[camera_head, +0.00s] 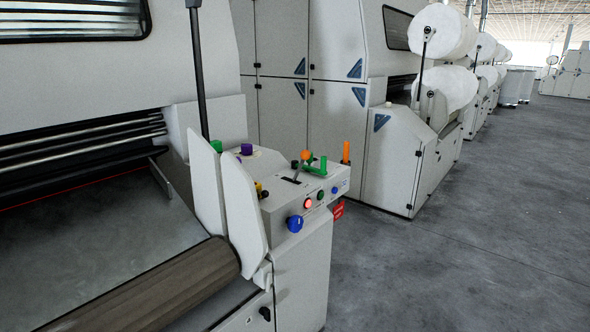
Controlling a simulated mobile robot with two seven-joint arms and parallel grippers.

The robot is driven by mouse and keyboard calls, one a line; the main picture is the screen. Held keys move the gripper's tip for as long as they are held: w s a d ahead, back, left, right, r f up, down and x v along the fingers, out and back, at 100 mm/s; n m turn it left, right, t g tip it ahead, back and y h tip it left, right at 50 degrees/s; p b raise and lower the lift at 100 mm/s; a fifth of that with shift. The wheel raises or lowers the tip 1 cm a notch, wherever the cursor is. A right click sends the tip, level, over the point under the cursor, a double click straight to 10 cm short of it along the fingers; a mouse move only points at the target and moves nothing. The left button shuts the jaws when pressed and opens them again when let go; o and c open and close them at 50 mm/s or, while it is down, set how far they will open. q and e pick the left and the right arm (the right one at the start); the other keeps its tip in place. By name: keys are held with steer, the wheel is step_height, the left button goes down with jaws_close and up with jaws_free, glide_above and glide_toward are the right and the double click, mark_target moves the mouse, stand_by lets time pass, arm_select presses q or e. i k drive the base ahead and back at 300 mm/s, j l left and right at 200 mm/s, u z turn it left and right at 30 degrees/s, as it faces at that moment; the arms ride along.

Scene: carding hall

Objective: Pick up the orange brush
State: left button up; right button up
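A slim upright orange piece (346,151) stands at the far right corner of the white control console. It looks like a brush or its handle, but it is too small to tell. A second, rounder orange piece (306,156) sits to its left, beside a green handle-like piece (317,167) on the console top. I cannot tell for certain which of the two is the orange brush. Neither of my grippers is in view.
The white console (287,211) carries a blue knob (295,223), a purple piece (246,149) and small buttons. A red tag (338,210) hangs at its right side. A dark roller (160,290) lies at front left. Grey floor (480,240) is open at right.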

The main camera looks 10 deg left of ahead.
mark_target(345, 150)
steer(key=u, duration=1.65)
steer(key=z, duration=1.6)
steer(key=i+l+u, duration=0.1)
steer(key=u, duration=0.35)
steer(key=i+l+u, duration=0.25)
steer(key=u, duration=0.2)
steer(key=i+l+u, duration=0.25)
steer(key=u, duration=0.15)
steer(key=i+l+u, duration=0.1)
steer(key=l, duration=0.3)
steer(key=i+l+u, duration=0.1)
steer(key=l, duration=0.3)
steer(key=i+l+u, duration=0.15)
steer(key=l, duration=0.25)
steer(key=i+l+u, duration=0.1)
steer(key=i+l, duration=0.15)
steer(key=l, duration=0.15)
steer(key=i+l+u, duration=0.1)
steer(key=l, duration=0.35)
